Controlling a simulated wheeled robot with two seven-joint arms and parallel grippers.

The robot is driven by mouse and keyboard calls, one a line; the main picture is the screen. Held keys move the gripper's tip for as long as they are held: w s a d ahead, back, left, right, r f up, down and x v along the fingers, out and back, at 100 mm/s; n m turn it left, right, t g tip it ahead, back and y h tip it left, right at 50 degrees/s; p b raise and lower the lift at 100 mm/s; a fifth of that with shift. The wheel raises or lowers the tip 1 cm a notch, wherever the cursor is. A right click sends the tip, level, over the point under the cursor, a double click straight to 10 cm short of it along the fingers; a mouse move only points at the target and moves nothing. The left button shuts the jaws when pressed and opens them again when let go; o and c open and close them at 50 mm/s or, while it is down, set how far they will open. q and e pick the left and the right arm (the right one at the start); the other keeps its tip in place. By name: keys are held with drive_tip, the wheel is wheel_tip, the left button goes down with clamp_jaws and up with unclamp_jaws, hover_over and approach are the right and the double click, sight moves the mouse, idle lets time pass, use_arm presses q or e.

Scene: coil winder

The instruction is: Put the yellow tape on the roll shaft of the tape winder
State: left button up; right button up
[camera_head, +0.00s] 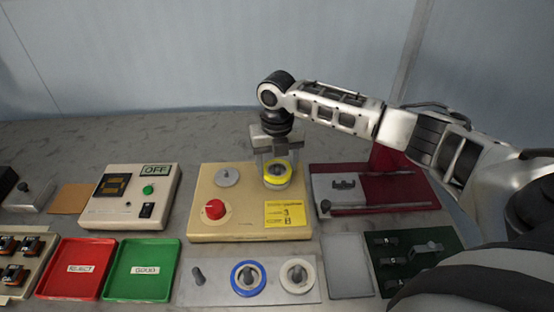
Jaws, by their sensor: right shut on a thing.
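The yellow tape (277,180) is a ring at the back right of the tape winder (237,233), a beige box with a red knob (214,209), a grey disc (228,177) and a yellow label. My right gripper (277,161) points down from above and is shut on the yellow tape. The tape is over or on the winder's back right area. The roll shaft is hidden by the tape and gripper, so I cannot tell whether the tape is around it. My left gripper is not in view.
A rack plate (218,293) in front has a bare peg, a blue roll (248,279) and a white roll (297,276). Left are a box marked OFF (112,211), a green tray (142,290) and a red tray (72,287). A dark red fixture (408,189) stands right.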

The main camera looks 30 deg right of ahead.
drive_tip(key=shift+f, duration=0.4)
drive_tip(key=o, duration=1.1)
drive_tip(key=shift+c, duration=0.2)
drive_tip(key=shift+r, duration=0.15)
wheel_tip(320, 180, up, 16)
drive_tip(key=b, duration=0.1)
drive_tip(key=shift+f, duration=0.2)
wheel_tip(320, 180, down, 16)
drive_tip(key=shift+p, duration=0.45)
drive_tip(key=shift+r, duration=0.3)
